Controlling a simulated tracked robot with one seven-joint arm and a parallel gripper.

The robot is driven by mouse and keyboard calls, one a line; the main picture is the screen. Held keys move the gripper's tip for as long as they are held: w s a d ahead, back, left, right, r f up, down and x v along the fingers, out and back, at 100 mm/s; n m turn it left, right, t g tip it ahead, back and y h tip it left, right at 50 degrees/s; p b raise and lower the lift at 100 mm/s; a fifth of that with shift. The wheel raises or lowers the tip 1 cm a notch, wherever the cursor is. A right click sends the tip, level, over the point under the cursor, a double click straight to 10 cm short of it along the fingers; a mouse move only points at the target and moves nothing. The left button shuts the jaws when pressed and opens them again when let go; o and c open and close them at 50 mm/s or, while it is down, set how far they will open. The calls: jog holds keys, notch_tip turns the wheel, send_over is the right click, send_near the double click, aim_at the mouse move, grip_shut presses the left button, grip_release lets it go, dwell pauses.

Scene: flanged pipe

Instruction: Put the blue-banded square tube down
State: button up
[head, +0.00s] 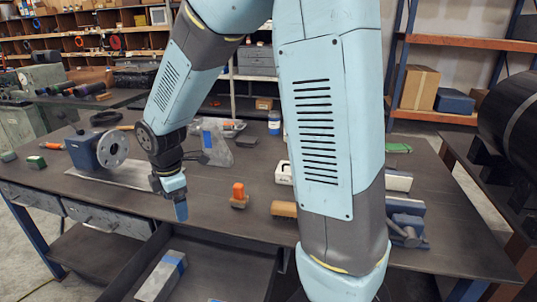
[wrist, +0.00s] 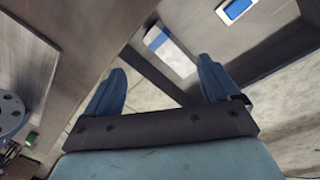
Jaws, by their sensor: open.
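The blue-banded square tube (head: 160,279) is a pale grey bar with a blue band near its far end. It lies in the open drawer-like tray (head: 215,265) below the table's front edge. In the wrist view the tube (wrist: 175,56) shows beyond and between my fingers, its blue band toward the upper left. My gripper (head: 181,211) points down by the table's front edge, above the tube and apart from it. In the wrist view my gripper (wrist: 162,78) has its two blue fingers wide apart with nothing held between them.
A blue flanged pipe (head: 88,152) stands on a plate at the table's left. An orange-topped block (head: 239,193) and an orange-brown block (head: 284,209) sit near the front edge. Another blue-marked piece (wrist: 238,10) shows at the top of the wrist view. The mid-table is fairly clear.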

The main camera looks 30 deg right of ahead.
jog(key=s+d+r+m+t, duration=0.2)
jog(key=s+d+r+m, duration=0.4)
jog(key=d+r+m, duration=0.5)
jog(key=s+d+r+m+t, duration=0.1)
jog(key=s+d+r+m, duration=0.2)
jog(key=s, duration=0.3)
jog(key=s+d+r+m+t, duration=0.1)
jog(key=s+d+r+m, duration=0.3)
jog(key=s+m, duration=0.2)
jog(key=shift+d, duration=0.3)
